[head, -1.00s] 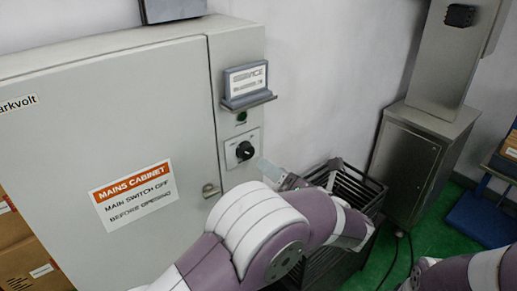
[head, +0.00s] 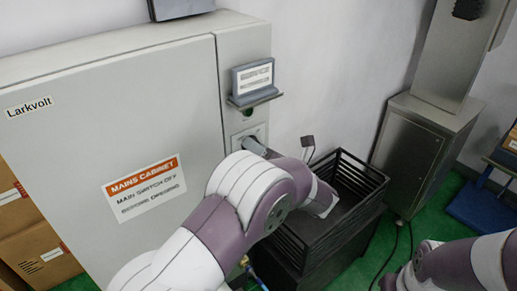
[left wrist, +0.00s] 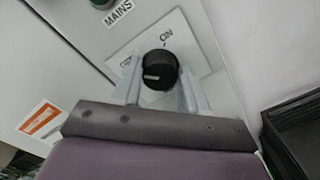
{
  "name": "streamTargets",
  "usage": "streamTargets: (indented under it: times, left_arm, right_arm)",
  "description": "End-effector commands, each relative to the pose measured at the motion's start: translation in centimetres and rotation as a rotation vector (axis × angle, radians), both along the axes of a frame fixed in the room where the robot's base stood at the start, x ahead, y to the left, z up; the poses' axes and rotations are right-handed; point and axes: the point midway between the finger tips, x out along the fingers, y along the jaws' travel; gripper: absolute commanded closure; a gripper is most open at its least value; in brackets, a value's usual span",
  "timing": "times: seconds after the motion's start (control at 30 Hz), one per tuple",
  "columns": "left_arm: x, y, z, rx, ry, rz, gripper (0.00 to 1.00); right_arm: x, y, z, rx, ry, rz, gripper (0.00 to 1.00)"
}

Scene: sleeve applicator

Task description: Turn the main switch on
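The main switch is a round black knob (left wrist: 160,70) on a light plate marked OFF at left and ON at top, in the left wrist view. A pale mark shows on the knob's lower left face; which label it points to I cannot tell. My left gripper (left wrist: 160,84) has one finger on each side of the knob, spread apart; firm contact is not visible. In the head view my left gripper (head: 255,146) is at the switch plate (head: 237,136) on the mains cabinet (head: 90,120) and hides the knob. My right gripper is outside the views.
A small sign (head: 253,78) on a ledge juts out above the switch, with a green lamp (head: 247,115) below it. A black slatted crate (head: 345,215) stands right of the cabinet, near my left arm. A steel pedestal (head: 425,150) stands farther right.

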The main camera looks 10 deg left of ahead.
Motion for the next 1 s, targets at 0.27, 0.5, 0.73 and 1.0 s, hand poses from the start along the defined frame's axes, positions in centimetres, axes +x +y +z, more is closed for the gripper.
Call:
streamTargets:
  times: [0.27,0.5,0.73,1.0]
  left_arm:
    - [0.0,0.0,-0.2,0.033,0.043,0.000,0.87]
    - [0.0,0.0,-0.4,0.132,0.170,0.000,0.87]
    - [0.0,-0.1,-0.4,0.265,0.340,-0.001,0.87]
    - [0.1,-0.1,-0.3,0.423,0.542,-0.002,0.87]
  right_arm:
    - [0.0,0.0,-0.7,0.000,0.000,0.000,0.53]
    - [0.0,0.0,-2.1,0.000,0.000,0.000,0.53]
    - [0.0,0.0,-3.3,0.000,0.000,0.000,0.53]
    - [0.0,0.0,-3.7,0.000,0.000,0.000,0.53]
